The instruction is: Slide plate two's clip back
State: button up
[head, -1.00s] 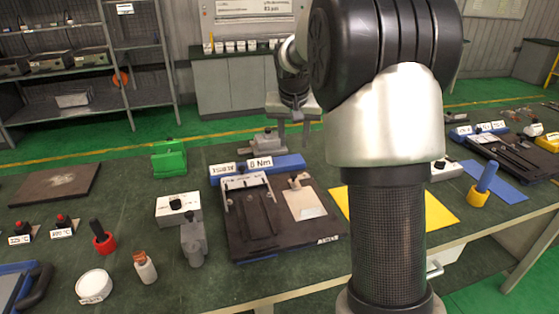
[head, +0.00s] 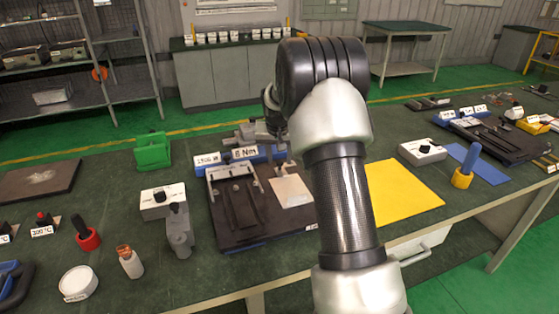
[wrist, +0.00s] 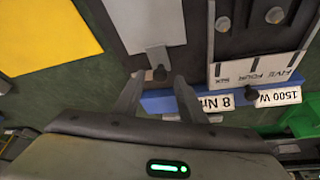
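A black work board (head: 235,228) lies on the bench, with a long blue block (head: 262,155) along its back edge labelled 1500 W and 8 Nm. A pale metal plate (head: 292,192) lies on its right part and also shows in the wrist view (wrist: 145,25). My gripper (wrist: 159,77) is open, with one finger on each side of this knob. I cannot tell whether the fingers touch it. No label for plate two is readable.
A slotted bracket (wrist: 262,68) with word labels stands beside the plate. A grey clamp-like tool (head: 179,230) and a white box (head: 162,200) stand left of the board. A yellow sheet (head: 400,190) lies right of it. A second black board (head: 495,138) lies farther right.

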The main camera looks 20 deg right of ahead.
jog(key=shift+w+d+f, duration=0.1)
jog(key=shift+w+f, duration=0.15)
jog(key=shift+f, duration=0.4)
